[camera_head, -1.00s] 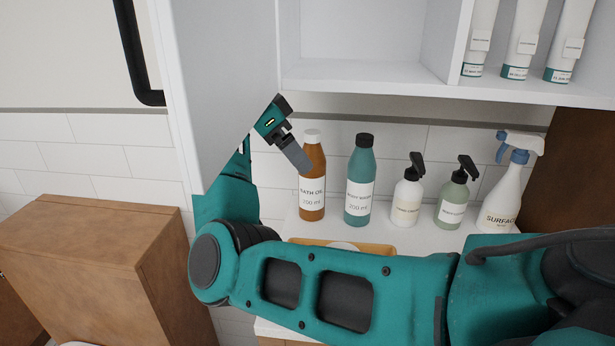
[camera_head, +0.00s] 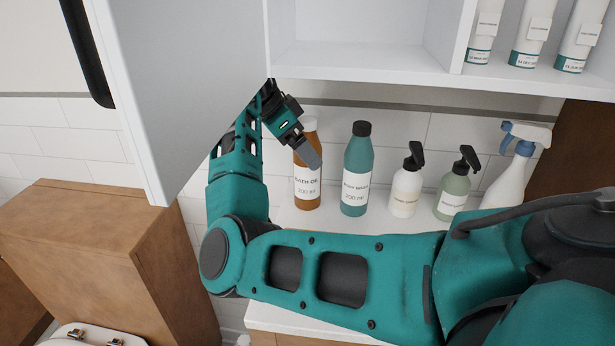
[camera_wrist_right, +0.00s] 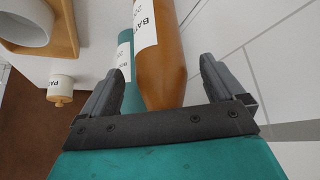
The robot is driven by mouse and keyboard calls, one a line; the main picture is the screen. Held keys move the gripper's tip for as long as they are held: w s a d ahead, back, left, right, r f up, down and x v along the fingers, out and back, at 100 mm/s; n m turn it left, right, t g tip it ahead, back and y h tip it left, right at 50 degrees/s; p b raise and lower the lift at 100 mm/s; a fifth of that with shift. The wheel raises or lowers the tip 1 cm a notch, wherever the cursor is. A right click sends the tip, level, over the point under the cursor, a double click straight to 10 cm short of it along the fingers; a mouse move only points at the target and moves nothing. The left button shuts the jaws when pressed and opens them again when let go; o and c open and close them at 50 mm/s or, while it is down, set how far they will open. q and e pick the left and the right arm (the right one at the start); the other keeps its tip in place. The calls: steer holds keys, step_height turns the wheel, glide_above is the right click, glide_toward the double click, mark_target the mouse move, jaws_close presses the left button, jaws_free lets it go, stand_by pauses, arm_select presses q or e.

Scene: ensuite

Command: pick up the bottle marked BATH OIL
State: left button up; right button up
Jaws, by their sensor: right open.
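The amber BATH OIL bottle (camera_head: 307,188) with a white cap stands upright on the white counter, at the left end of a row of bottles. My right gripper (camera_head: 306,150) is open at its upper part, and one finger covers some of the bottle below the cap. In the right wrist view the amber bottle (camera_wrist_right: 165,58) shows between the two spread fingers of the right gripper (camera_wrist_right: 162,68). Its narrow end is partly hidden by the gripper's palm. I cannot tell whether a finger touches it. My left gripper is not in view.
The teal body wash bottle (camera_head: 357,172) stands close on the right; two pump bottles (camera_head: 405,185) and a spray bottle (camera_head: 512,170) follow. A white cabinet panel (camera_head: 190,80) is close to the left of my arm. A shelf (camera_head: 400,85) hangs above.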

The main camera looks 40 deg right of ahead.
steer(key=shift+s+d+f, duration=0.1)
steer(key=shift+d+f, duration=0.15)
steer(key=shift+f, duration=0.2)
jaws_close()
stand_by(0.6)
